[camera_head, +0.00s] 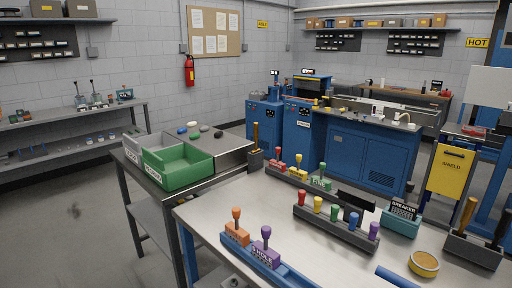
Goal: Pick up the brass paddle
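Two brass-coloured upright pieces show, and I cannot tell for certain which is the brass paddle. One brass-coloured paddle (467,214) stands slightly tilted in a dark grey holder (473,252) at the right end of the front table, beside a black handle (502,229). Another brass-brown upright piece (255,136) stands in a small dark block (255,158) by the right edge of the side table. Neither of my grippers is in view.
The front metal table (210,215) also bears a round yellow-topped tin (424,263), a teal box labelled BREAKER (401,221), racks of coloured-knob tools (336,229), and a blue bar (397,277). A green bin (178,165) sits on the side table. Blue cabinets stand behind.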

